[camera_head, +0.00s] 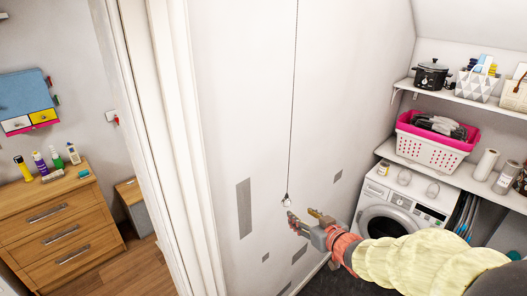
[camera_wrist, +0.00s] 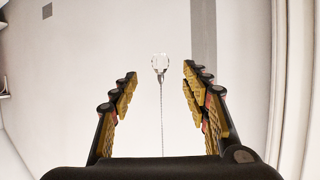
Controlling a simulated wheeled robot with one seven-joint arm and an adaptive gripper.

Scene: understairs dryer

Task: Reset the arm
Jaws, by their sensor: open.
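My gripper (camera_head: 303,219) is open and empty, held out at the end of my arm in front of the white wall. In the wrist view its two fingers (camera_wrist: 160,85) stand apart on either side of a hanging pull cord (camera_wrist: 161,125). The cord's clear end knob (camera_wrist: 160,63) shows between and just past the fingertips, not gripped. In the head view the cord (camera_head: 293,100) hangs straight down and its knob (camera_head: 286,202) is just left of the fingertips. Whether a finger touches the knob or cord I cannot tell.
A washer or dryer (camera_head: 397,212) stands at the right under a shelf with a pink-and-white basket (camera_head: 432,148). A higher shelf holds a slow cooker (camera_head: 431,73). A door frame (camera_head: 165,140) and wooden drawers (camera_head: 58,238) are at the left.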

